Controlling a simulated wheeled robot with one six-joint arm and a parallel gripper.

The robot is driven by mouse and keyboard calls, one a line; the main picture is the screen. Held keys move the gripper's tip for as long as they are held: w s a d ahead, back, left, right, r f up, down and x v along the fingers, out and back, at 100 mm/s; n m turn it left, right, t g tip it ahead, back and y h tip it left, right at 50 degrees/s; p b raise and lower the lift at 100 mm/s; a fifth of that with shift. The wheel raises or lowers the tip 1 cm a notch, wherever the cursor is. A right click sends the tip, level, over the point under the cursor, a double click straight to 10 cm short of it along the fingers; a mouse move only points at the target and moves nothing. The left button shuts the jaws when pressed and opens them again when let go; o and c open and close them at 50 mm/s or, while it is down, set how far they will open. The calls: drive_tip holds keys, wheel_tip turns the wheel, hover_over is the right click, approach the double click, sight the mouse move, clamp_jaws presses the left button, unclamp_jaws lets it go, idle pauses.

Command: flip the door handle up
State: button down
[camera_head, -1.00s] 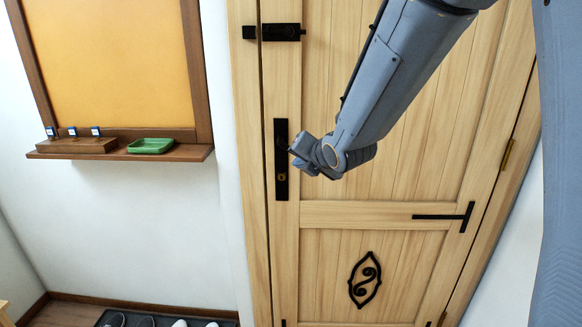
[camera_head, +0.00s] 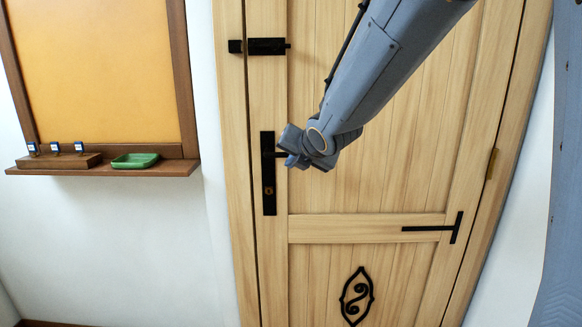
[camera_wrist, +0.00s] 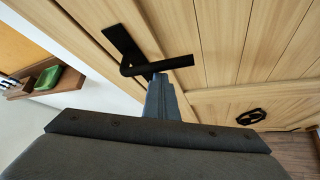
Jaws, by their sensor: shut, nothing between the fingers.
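The wooden door (camera_head: 400,180) stands closed in front of me. Its black handle plate (camera_head: 268,190) is on the left side of the door, with a keyhole low on it. In the wrist view the black lever handle (camera_wrist: 160,66) sticks out from its plate (camera_wrist: 122,44) and points right. My gripper (camera_head: 285,150) is shut and empty in front of the plate, covering part of the lever in the head view. In the wrist view its fingers (camera_wrist: 160,85) reach up to the lever near its plate end. I cannot tell whether they touch it.
A black bolt (camera_head: 265,46) is higher on the door. A black hinge strap (camera_head: 430,228) and a black ornament (camera_head: 356,296) are lower. To the left, a wooden ledge (camera_head: 100,171) holds a green tray (camera_head: 134,160) beneath an orange board (camera_head: 95,75).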

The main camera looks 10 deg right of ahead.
drive_tip(key=shift+w+a+r, duration=0.1)
drive_tip(key=shift+w+r, duration=0.05)
drive_tip(key=shift+r, duration=0.35)
drive_tip(key=shift+f, duration=0.1)
wheel_tip(320, 180, down, 5)
drive_tip(key=s+b, duration=0.1)
drive_tip(key=b, duration=0.4)
drive_tip(key=s+a+r+p, duration=0.1)
drive_tip(key=s+r+p, duration=0.2)
drive_tip(key=s+r, duration=0.3)
drive_tip(key=shift+s+a+r, duration=0.25)
drive_tip(key=shift+s, duration=0.95)
drive_tip(key=s+d+f+m+g+h+p, duration=0.25)
drive_tip(key=s+d+f+m, duration=0.35)
drive_tip(key=m, duration=0.4)
drive_tip(key=s+f+m+g+p, duration=0.3)
drive_tip(key=s+f+m+g, duration=0.1)
drive_tip(key=s+m, duration=0.5)
drive_tip(key=s+f+m+g+p, duration=0.3)
drive_tip(key=s+f+m+g, duration=0.2)
drive_tip(key=s+m, duration=0.4)
drive_tip(key=m, duration=0.2)
drive_tip(key=shift+s+d+f+m+y, duration=0.25)
drive_tip(key=shift+s+f+m+y, duration=0.05)
drive_tip(key=shift+f+m+y, duration=0.1)
